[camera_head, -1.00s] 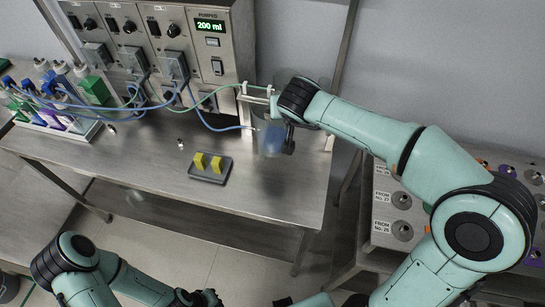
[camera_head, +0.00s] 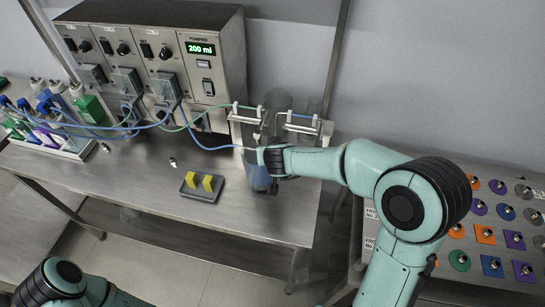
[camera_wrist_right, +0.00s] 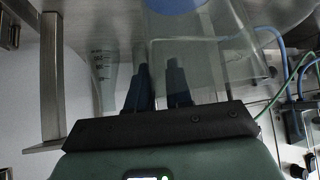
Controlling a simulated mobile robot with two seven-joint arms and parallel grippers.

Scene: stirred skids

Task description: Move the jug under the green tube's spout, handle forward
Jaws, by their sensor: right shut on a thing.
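The jug (camera_head: 258,178), clear with blue liquid in it, is near the right end of the steel bench, in front of the spout stand (camera_head: 246,115). My right gripper (camera_head: 272,163) is shut on the jug; its arm covers part of the jug's right side. In the right wrist view the two dark fingers (camera_wrist_right: 158,85) reach to the clear jug (camera_wrist_right: 215,45), but the handle is hard to make out. My left gripper is out of the picture.
A clear graduated vessel (camera_wrist_right: 103,72) stands beside the fingers in the wrist view. The pump unit (camera_head: 205,65) is behind left. A grey tray (camera_head: 202,187) with yellow blocks lies left of the jug. A panel of coloured discs (camera_head: 500,235) stands right.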

